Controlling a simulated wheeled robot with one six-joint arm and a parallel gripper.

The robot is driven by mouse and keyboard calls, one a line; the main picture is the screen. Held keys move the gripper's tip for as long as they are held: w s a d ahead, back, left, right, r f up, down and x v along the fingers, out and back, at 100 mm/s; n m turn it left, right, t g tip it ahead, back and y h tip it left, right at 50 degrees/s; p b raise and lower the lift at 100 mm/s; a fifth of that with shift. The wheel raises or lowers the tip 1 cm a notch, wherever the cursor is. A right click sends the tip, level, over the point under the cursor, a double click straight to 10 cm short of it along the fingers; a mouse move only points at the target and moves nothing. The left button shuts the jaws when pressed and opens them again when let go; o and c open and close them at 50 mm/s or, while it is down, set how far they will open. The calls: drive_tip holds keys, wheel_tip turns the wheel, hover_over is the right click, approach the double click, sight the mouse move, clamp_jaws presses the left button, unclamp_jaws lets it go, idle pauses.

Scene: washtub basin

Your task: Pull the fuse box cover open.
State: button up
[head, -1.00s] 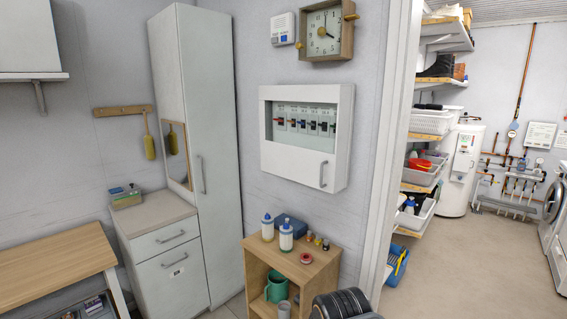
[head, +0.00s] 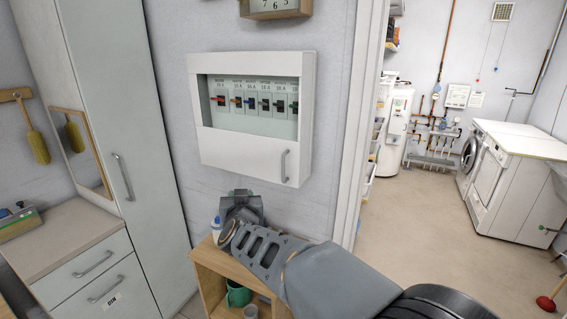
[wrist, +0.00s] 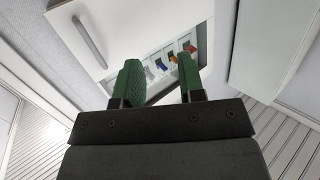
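The white fuse box (head: 250,120) hangs on the wall, and its cover (head: 236,150) looks closed. Breakers show through the cover's window. A grey bar handle (head: 284,165) sits at the cover's lower right. My gripper (head: 240,200) is just below the box, left of the handle and apart from it. In the wrist view my gripper's green fingers (wrist: 159,60) are spread with nothing between them. The handle (wrist: 90,42) shows there to the left of the fingers, and the breakers show beyond them.
A small wooden shelf unit (head: 207,275) stands below the box, with bottles partly hidden by my arm. A tall cabinet (head: 120,120) stands to the left. A door frame (head: 352,150) is close on the right, with open floor beyond it.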

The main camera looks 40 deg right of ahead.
sight(283, 166)
drive_tip(key=s+d+r+m+g+h, duration=0.2)
drive_tip(key=d+m+g+h, duration=0.15)
drive_tip(key=d+h, duration=0.4)
drive_tip(key=shift+m, duration=0.45)
drive_tip(key=p+x, duration=0.2)
drive_tip(key=x, duration=1.1)
drive_tip(key=shift+w+d+f, duration=0.1)
drive_tip(key=shift+w+d, duration=0.05)
clamp_jaws()
